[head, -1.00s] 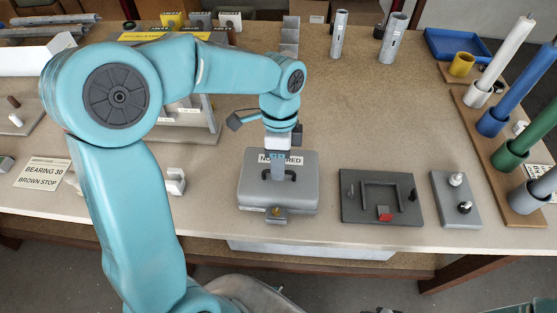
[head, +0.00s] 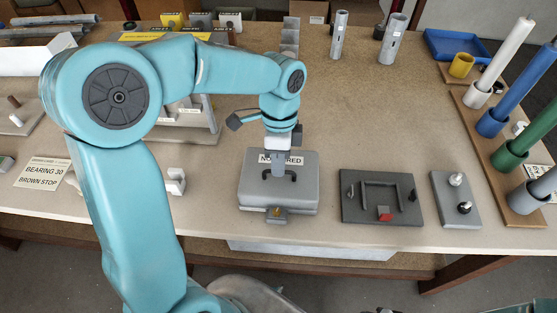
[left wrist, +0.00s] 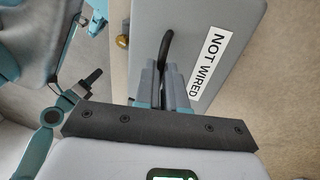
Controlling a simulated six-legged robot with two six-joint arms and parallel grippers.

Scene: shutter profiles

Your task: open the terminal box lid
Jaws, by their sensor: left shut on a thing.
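The terminal box is grey, with its lid (head: 304,189) lying flat on top, shut as far as I can see. The lid carries a label reading "NOT WIRED" and a dark handle (head: 293,176). A small latch block with a brass-coloured knob (head: 277,212) sits at its front edge. My left gripper (head: 278,172) points down over the lid and is shut on the handle. In the left wrist view the gripper (left wrist: 165,72) grips the dark handle (left wrist: 165,48) beside the label (left wrist: 211,63). The fingers partly hide the handle.
A dark plate with a U-shaped bar and red block (head: 384,213) lies right of the box. A grey plate with two knobs (head: 455,199) is beyond it. Coloured tubes stand at the right in a wooden rack (head: 517,208). A small white bracket (head: 175,181) lies left.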

